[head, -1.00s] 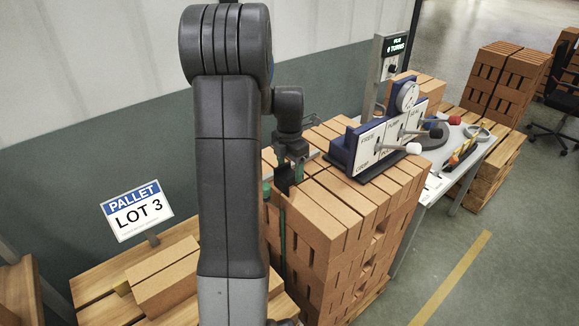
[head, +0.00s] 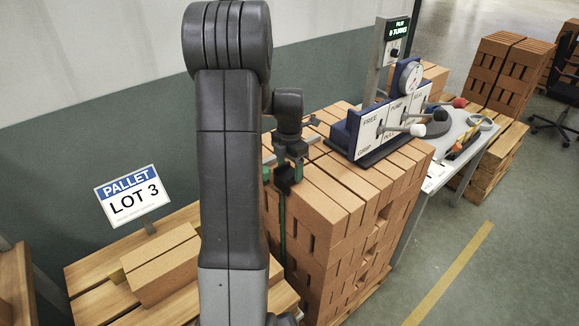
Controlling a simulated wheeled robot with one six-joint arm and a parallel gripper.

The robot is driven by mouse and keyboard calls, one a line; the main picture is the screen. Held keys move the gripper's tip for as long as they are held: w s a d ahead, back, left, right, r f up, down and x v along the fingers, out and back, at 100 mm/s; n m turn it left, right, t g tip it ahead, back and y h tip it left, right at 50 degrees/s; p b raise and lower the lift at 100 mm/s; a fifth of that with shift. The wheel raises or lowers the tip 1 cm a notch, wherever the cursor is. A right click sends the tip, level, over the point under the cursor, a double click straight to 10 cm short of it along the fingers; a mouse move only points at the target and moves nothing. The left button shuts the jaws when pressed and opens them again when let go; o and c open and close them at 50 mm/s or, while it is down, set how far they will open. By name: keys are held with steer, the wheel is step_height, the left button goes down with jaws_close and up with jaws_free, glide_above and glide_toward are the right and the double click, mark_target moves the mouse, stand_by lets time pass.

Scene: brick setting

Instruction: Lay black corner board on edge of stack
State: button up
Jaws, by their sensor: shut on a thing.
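The brick stack (head: 343,198) stands in the middle of the head view, with a flat top of orange bricks. My gripper (head: 286,173) is at the left edge of its top, pointing down. It is shut on a small black piece (head: 284,185), which appears to be the corner board. The piece is at the stack's upper left edge; I cannot tell whether it touches the bricks. A dark green strap (head: 282,226) runs down the stack's side below it. My arm hides part of the stack's left side.
A blue console (head: 368,137) with levers and a gauge sits on the stack's top. A work table (head: 437,178) with tools stands to the right. At left are a pallet sign (head: 132,197) and loose bricks (head: 160,265). Open floor (head: 490,270) lies at the right front.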

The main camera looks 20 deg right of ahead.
mark_target(290, 175)
steer(key=shift+f+b, duration=0.35)
steer(key=shift+f, duration=0.2)
steer(key=o, duration=1.1)
step_height(290, 175, up, 14)
steer(key=shift+f+b, duration=0.1)
steer(key=shift+b, duration=0.55)
step_height(290, 175, down, 14)
steer(key=shift+r+p, duration=0.2)
steer(key=shift+p, duration=0.6)
steer(key=shift+r, duration=0.15)
